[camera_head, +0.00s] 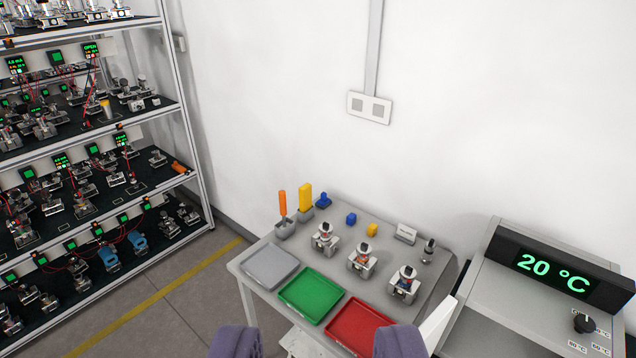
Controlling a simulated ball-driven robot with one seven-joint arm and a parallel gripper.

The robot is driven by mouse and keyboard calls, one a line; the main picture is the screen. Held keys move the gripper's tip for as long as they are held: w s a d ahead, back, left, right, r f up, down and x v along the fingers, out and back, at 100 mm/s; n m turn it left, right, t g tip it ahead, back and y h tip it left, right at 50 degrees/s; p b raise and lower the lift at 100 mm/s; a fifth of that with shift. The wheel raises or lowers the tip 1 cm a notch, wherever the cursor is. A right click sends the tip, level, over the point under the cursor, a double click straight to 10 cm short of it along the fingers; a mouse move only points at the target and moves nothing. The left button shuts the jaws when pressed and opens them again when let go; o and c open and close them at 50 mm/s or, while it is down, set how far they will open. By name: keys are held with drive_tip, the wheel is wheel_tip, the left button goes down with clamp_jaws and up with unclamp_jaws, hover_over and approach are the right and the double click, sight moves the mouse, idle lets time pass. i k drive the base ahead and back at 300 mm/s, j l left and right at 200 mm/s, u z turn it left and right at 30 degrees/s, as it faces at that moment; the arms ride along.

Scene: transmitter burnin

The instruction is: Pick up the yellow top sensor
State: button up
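A small sensor with a yellow top (105,108) stands on an upper-middle board of the rack at the left, among grey metal ones. A small yellow block (372,230) lies at the back of the grey table (400,225); I cannot tell whether it is a sensor part. Three silver sensors with dark tops stand in holders on the table, one of them in the middle (361,258). My gripper (317,343) is open at the bottom edge, its two purple fingers wide apart and nothing seen between them. It is far from the rack.
A grey tray (269,267), a green tray (311,294) and a red tray (358,325) lie empty along the table front. An orange-handled tool (282,203) and a yellow-handled tool (305,196) stand behind. An oven reading 20 °C (553,270) is at right. Floor is clear left.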

sight(105, 106)
drive_tip(key=z, duration=0.7)
drive_tip(key=j+z, duration=1.25)
drive_tip(key=k+j, duration=0.15)
drive_tip(key=j, duration=0.3)
drive_tip(key=k+j+z, duration=0.15)
drive_tip(key=j, duration=0.25)
drive_tip(key=k+j, duration=0.1)
drive_tip(key=j, duration=0.35)
drive_tip(key=k+j+z, duration=0.15)
drive_tip(key=j, duration=0.25)
drive_tip(key=k+j, duration=0.2)
drive_tip(key=j, duration=0.2)
drive_tip(key=u, duration=2.95)
drive_tip(key=i+l+u, duration=0.1)
drive_tip(key=u, duration=0.55)
drive_tip(key=i+l, duration=0.05)
drive_tip(key=i, duration=0.05)
